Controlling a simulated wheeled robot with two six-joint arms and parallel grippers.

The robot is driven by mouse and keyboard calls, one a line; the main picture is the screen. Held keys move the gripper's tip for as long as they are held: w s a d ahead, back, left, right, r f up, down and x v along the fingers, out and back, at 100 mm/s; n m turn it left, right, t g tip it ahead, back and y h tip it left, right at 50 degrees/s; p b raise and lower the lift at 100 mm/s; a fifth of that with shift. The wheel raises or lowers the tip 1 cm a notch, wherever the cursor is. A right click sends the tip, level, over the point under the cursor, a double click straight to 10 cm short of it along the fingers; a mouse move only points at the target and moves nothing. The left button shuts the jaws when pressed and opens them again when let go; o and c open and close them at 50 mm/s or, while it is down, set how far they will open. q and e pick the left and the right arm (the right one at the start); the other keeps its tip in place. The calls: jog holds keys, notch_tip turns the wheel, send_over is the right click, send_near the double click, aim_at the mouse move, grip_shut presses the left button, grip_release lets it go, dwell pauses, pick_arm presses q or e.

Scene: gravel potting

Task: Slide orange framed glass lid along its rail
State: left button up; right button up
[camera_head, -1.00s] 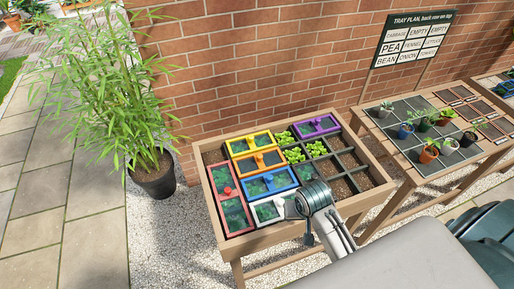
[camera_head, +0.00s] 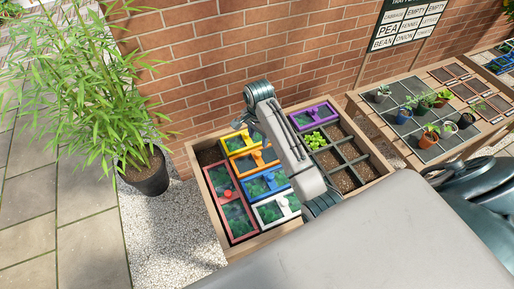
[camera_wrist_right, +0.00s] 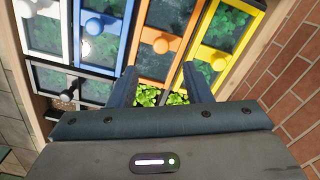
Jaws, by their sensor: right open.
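The orange framed glass lid (camera_head: 243,164) lies in the wooden planter between the yellow and blue lids, partly hidden by my right arm in the head view. In the right wrist view the orange lid (camera_wrist_right: 142,66) shows closer, with a round orange knob (camera_wrist_right: 161,45) on its crossbar. My right gripper (camera_head: 241,124) hangs above the yellow and orange lids. In the right wrist view its two fingers (camera_wrist_right: 160,82) are spread and empty, pointing toward the orange lid, with leafy green plants seen between them. I cannot tell any contact. My left gripper is not in view.
Neighbouring lids are yellow (camera_head: 234,143), blue (camera_head: 251,188), white (camera_head: 264,215), red (camera_head: 228,178) and purple (camera_head: 316,109). A lid with a black knob (camera_wrist_right: 72,86) shows at the lower left of the wrist view. The brick wall (camera_head: 210,85) stands close behind the planter.

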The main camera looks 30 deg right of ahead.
jog(key=p, duration=0.2)
send_over(258, 153)
notch_tip(258, 153, down, 5)
jog(key=shift+f, duration=0.1)
notch_tip(258, 153, down, 4)
jog(key=shift+r, duration=0.25)
jog(key=shift+f, duration=0.1)
jog(key=shift+c, duration=1.2)
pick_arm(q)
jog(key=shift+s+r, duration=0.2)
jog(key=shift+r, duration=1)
pick_arm(e)
grip_shut()
